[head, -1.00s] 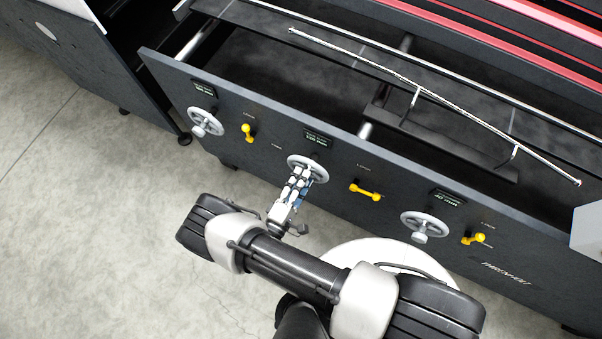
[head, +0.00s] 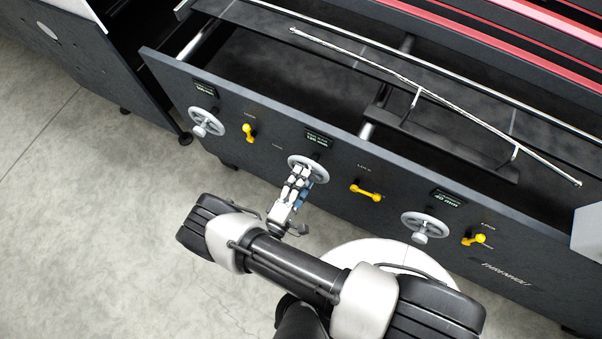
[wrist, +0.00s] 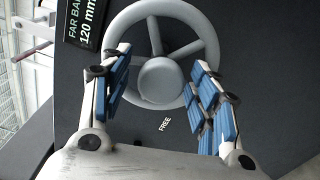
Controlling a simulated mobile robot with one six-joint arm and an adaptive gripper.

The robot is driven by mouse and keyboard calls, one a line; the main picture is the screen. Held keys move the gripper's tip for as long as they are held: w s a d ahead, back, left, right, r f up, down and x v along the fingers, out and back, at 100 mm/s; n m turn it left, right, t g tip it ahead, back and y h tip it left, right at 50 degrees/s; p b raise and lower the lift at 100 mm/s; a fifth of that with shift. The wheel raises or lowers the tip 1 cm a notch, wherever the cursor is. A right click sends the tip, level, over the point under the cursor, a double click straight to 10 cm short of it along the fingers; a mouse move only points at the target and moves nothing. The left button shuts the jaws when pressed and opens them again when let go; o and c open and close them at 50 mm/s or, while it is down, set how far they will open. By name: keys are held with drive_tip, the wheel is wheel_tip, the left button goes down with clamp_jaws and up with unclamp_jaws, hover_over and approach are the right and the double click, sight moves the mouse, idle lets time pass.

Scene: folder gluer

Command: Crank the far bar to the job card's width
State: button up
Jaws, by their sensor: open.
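The far bar's grey handwheel (head: 308,169) is the middle wheel on the machine's dark front panel. In the wrist view the wheel (wrist: 160,75) shows its round hub and spokes, seen nearly face on. The display (wrist: 85,25) beside it reads "FAR BA…" and "120 mm". My gripper (head: 297,182) is at this wheel. In the wrist view my gripper (wrist: 165,80) is open, its blue-padded fingers on either side of the hub; I cannot tell whether they touch it. A yellow lock lever (head: 366,190) sits right of the wheel. "FREE" is printed on the panel below the hub in the wrist view.
A left handwheel (head: 206,122) and a right handwheel (head: 425,228) have their own displays and yellow levers (head: 249,133). A long thin metal rod (head: 440,98) runs above the machine's open bed. Concrete floor (head: 95,210) is clear at left. No job card is recognizable.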

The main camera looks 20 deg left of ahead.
drive_tip(key=shift+s, duration=0.1)
drive_tip(key=s, duration=1.1)
drive_tip(key=shift+s+a, duration=0.4)
drive_tip(key=shift+a, duration=0.05)
drive_tip(key=w+d+r+m+g+h, duration=0.1)
drive_tip(key=w+r+m+g+h, duration=0.35)
drive_tip(key=r, duration=0.45)
drive_tip(key=w+d+r+m+g+h, duration=0.1)
drive_tip(key=w+r+m+g+h, duration=0.35)
drive_tip(key=r, duration=0.45)
drive_tip(key=w+d+r+m+g+y, duration=0.2)
drive_tip(key=w+d+r+m+g, duration=0.25)
drive_tip(key=d+r+g, duration=0.6)
drive_tip(key=s+d+r+m+t+y, duration=0.2)
drive_tip(key=s+d+r+t+y, duration=0.1)
drive_tip(key=d+r, duration=0.5)
drive_tip(key=s+d+r+m+t+y, duration=0.3)
drive_tip(key=s+d+r+y, duration=0.1)
drive_tip(key=d+r, duration=0.3)
wheel_tip(320, 180, up, 3)
drive_tip(key=shift+s+d+f+y, duration=0.15)
drive_tip(key=shift+d+y, duration=0.25)
drive_tip(key=shift+y, duration=0.2)
